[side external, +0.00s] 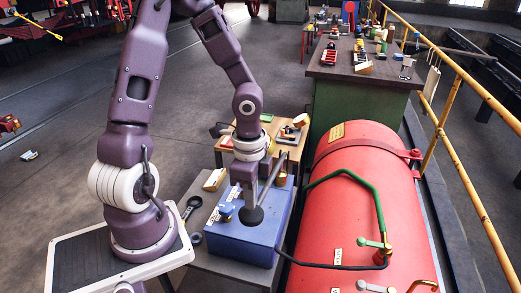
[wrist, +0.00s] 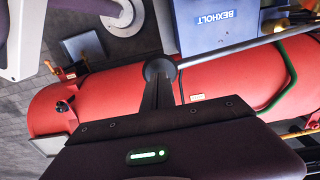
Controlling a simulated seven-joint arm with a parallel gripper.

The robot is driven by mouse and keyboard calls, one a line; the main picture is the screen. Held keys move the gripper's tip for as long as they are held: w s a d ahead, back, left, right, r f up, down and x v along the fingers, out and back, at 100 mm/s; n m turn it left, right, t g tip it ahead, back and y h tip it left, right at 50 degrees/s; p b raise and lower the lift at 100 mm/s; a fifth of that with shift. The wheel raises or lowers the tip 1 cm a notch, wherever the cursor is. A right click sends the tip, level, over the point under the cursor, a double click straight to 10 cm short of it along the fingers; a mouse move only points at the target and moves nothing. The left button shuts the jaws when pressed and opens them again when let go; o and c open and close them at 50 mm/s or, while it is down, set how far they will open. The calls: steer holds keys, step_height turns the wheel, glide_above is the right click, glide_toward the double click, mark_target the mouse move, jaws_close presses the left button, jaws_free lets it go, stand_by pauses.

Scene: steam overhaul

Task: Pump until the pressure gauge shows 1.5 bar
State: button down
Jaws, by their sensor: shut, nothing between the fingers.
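The pump is a blue box (side external: 240,238) on a low grey stand, left of a red boiler (side external: 345,200). In the wrist view its blue face (wrist: 219,25) reads BEXHOLT. A grey pump lever (side external: 271,178) slants down to a round black knob (side external: 253,216); the lever (wrist: 230,50) and knob (wrist: 159,68) also show in the wrist view. My gripper (side external: 250,202) points down at the knob, shut and empty. In the wrist view its fingertips (wrist: 161,82) overlap the knob; whether they touch it I cannot tell. I cannot make out a readable pressure gauge dial.
A green pipe (side external: 350,178) and a dark hose (side external: 335,267) run over the boiler. A ring spanner (side external: 191,208) lies left of the pump. A wooden-topped table (side external: 240,143) with small parts stands behind. A yellow railing (side external: 460,130) runs along the right.

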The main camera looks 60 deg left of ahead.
steer(key=shift+f, duration=0.1)
step_height(320, 180, down, 16)
step_height(320, 180, up, 16)
steer(key=shift+r, duration=0.1)
stand_by(1.3)
steer(key=shift+f, duration=8)
step_height(320, 180, up, 16)
steer(key=shift+f, duration=0.15)
